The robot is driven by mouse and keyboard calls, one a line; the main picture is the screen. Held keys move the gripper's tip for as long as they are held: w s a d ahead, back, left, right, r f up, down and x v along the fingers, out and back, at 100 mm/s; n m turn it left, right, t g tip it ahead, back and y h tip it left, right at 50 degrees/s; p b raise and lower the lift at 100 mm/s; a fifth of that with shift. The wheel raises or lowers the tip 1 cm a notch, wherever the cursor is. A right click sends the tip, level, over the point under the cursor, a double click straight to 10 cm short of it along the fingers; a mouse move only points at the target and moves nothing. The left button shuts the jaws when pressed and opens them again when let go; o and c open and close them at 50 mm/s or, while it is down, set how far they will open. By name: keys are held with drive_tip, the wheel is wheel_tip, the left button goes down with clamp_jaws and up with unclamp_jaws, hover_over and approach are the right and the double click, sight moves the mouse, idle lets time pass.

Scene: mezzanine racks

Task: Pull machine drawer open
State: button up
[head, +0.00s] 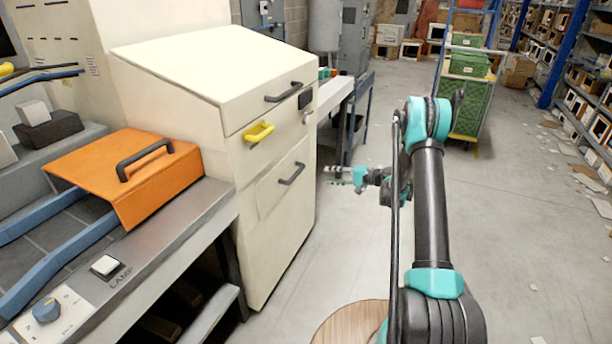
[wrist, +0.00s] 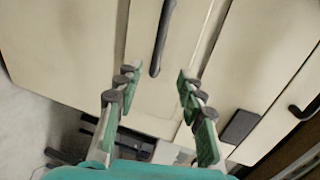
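The cream machine cabinet (head: 270,205) stands left of my arm. Its front has an upper dark handle (head: 291,91), a yellow handle (head: 259,132) and a lower dark handle (head: 292,173) on an inset panel. The drawer fronts look flush and shut. My gripper (head: 330,175) is right of the cabinet front, pointing at it, apart from it. In the wrist view my gripper (wrist: 156,80) is open and empty, fingers spread. A dark bar handle (wrist: 163,38) lies beyond the fingertips, roughly in line with the gap. Which cabinet handle this is, I cannot tell for sure.
A workbench (head: 190,235) with an orange cover (head: 130,170) and blue rails adjoins the cabinet's left side. A trolley with green crates (head: 468,95) stands behind, near blue racks (head: 570,60) at right. The floor right of the cabinet is mostly clear.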

sight(299, 173)
drive_tip(key=x, duration=1.7)
drive_tip(key=shift+w+f, duration=0.1)
drive_tip(key=shift+w, duration=0.05)
drive_tip(key=shift+c, duration=0.6)
clamp_jaws()
